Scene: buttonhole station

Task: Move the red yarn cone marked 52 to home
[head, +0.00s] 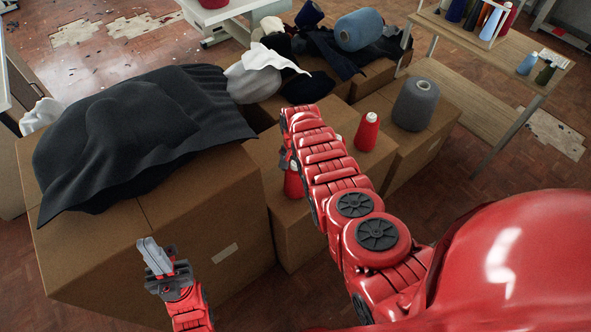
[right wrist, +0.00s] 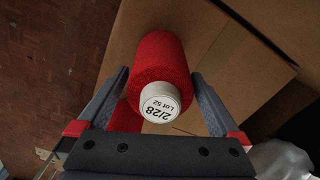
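In the right wrist view a red yarn cone (right wrist: 160,62) with a white end label reading "2/28 Lot 52" lies between the fingers of my right gripper (right wrist: 158,100). Gaps show between the fingers and the cone, so the gripper looks open around it. In the head view a red cone (head: 293,183) stands on a cardboard box, partly hidden by my right arm; my right gripper (head: 287,160) is mostly hidden there. Another red cone (head: 367,132) stands to the right of the arm. My left gripper (head: 157,257) is empty, its fingers together, in front of the large box.
A black cloth (head: 140,130) covers the large cardboard box (head: 180,225) at left. A grey cone (head: 415,104) stands on a box at right. A blue cone (head: 359,30) and cloths lie behind. A wooden shelf (head: 475,55) with small cones stands at the right.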

